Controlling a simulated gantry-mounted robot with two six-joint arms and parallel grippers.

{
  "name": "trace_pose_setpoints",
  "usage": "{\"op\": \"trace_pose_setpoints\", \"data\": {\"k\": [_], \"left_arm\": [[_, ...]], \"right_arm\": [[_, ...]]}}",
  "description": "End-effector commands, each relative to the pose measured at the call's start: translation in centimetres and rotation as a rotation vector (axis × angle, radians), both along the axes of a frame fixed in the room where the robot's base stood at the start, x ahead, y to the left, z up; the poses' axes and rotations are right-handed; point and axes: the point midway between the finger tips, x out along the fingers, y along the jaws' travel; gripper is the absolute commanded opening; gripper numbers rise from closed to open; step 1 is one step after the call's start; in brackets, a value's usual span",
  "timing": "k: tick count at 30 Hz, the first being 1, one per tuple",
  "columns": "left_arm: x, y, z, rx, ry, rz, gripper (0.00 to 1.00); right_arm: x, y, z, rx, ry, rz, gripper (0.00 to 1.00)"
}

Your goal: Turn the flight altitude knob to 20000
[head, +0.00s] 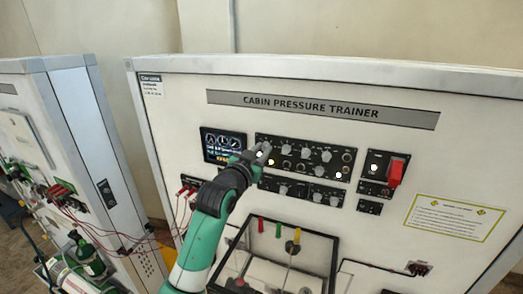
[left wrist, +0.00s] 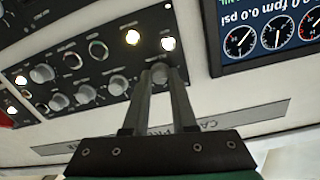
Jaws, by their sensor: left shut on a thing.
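The black control panel (head: 305,160) is set in the white face of the Cabin Pressure Trainer and carries several grey knobs. My left gripper (head: 263,150) reaches its upper left part, beside the display. In the left wrist view the fingers of my left gripper (left wrist: 160,82) are shut on a grey knob (left wrist: 160,69) at the panel's end nearest the display. Its pointer and scale are hidden by the fingers, and its label is too small to read, so I cannot tell its setting. My right gripper is not in view.
The display (head: 224,145) with dials sits left of the panel. A red switch (head: 396,172) is on the right. Coloured levers (head: 278,230) stand below, and red cables (head: 178,205) hang at the left. Another trainer (head: 80,130) stands further left.

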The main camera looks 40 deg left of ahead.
Motion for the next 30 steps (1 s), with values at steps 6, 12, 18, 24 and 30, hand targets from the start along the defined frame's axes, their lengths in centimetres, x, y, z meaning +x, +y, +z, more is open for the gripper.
{"op": "trace_pose_setpoints", "data": {"k": [6,12,18,24,30], "left_arm": [[0.02,0.03,-0.13,0.192,0.075,0.000,0.00],[0.03,0.01,-0.14,0.370,0.142,0.000,0.00],[0.04,-0.01,-0.17,0.547,0.208,-0.002,0.00],[0.05,-0.02,-0.19,0.723,0.275,-0.001,0.00],[0.06,-0.03,-0.22,0.880,0.333,-0.002,0.00]], "right_arm": [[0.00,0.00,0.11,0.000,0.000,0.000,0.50],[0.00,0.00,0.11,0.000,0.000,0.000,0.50],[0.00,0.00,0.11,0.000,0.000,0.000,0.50],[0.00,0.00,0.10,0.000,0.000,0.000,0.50],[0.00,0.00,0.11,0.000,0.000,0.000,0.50]]}}
